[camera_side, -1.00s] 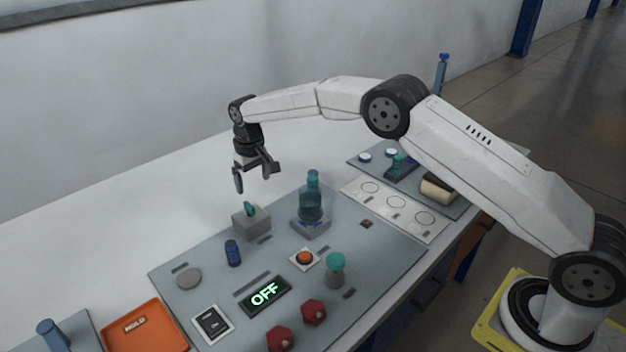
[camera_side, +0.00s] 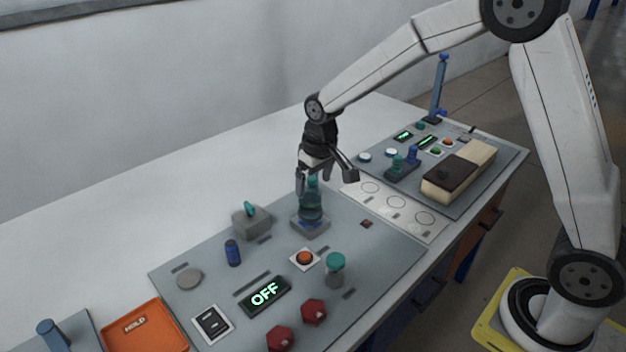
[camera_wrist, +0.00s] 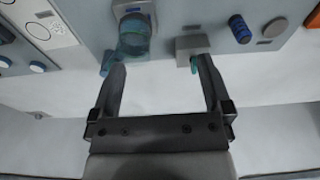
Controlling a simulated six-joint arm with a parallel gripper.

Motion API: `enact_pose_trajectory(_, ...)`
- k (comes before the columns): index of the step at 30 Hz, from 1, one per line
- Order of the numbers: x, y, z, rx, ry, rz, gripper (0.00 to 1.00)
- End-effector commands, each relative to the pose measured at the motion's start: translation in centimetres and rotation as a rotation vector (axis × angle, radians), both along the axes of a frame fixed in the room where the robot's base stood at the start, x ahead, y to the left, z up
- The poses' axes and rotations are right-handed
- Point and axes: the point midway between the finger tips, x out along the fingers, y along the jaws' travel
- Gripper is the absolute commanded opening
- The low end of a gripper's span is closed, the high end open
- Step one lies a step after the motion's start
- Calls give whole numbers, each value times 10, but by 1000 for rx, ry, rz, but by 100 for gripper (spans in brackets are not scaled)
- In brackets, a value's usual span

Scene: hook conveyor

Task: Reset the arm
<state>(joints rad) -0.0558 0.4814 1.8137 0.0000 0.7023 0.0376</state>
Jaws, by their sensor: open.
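My gripper (camera_side: 327,181) is open with nothing between its fingers. The grey block with a teal lever (camera_wrist: 194,46) is beyond the right finger.
An orange tray (camera_side: 145,330) is at lower left. A cream and brown block (camera_side: 456,178) lies at right. The table's back is bare.

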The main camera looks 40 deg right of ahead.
Motion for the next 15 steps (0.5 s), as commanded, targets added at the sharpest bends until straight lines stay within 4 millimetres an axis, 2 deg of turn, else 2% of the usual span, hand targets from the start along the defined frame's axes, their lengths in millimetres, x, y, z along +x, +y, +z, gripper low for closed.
enact_pose_trajectory(15, -126, -20, -2, -2, -61, -14, 100)
